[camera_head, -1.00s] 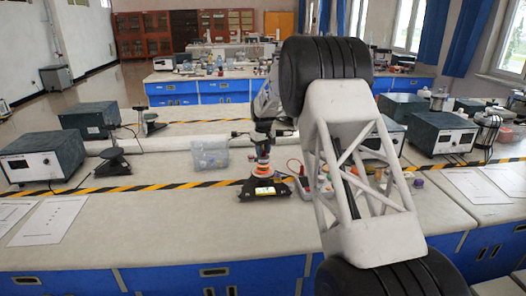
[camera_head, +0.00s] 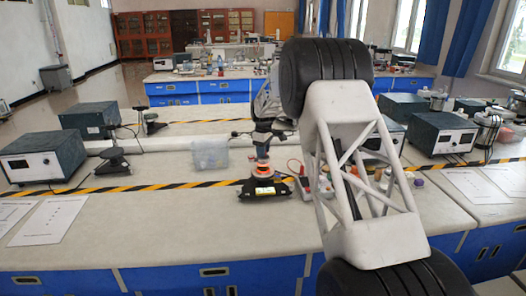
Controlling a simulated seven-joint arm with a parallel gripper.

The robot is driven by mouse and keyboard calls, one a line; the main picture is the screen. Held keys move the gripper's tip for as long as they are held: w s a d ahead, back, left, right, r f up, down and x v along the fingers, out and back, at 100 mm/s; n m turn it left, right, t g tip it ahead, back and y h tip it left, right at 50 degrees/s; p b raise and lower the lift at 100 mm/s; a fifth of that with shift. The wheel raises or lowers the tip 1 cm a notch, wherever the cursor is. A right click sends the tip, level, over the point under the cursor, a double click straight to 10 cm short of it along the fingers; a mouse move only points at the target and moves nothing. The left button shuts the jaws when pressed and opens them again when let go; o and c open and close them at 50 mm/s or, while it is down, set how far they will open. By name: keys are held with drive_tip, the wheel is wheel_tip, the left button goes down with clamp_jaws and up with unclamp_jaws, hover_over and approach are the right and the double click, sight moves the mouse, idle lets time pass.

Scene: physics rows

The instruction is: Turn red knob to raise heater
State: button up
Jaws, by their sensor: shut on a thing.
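A small black device (camera_head: 250,192) with a lit yellow-white display stands on the near bench, left of my arm. A round orange-red part, which I take as the red knob (camera_head: 263,171), sits on top of it. My gripper (camera_head: 262,157) points down from above and is shut on this part. The fingers are small and dark here, so their exact contact is hard to make out. I cannot tell which part of the device is the heater.
A clear plastic bin (camera_head: 210,155) stands left of the device. A multimeter with leads (camera_head: 304,186) and small bottles are to the right, partly behind my arm. Dark boxed instruments (camera_head: 42,157) stand further left.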

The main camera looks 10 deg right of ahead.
drive_tip(key=o, duration=0.9)
drive_tip(key=shift+r, duration=0.15)
drive_tip(key=shift+r, duration=3.75)
drive_tip(key=shift+s+r, duration=0.1)
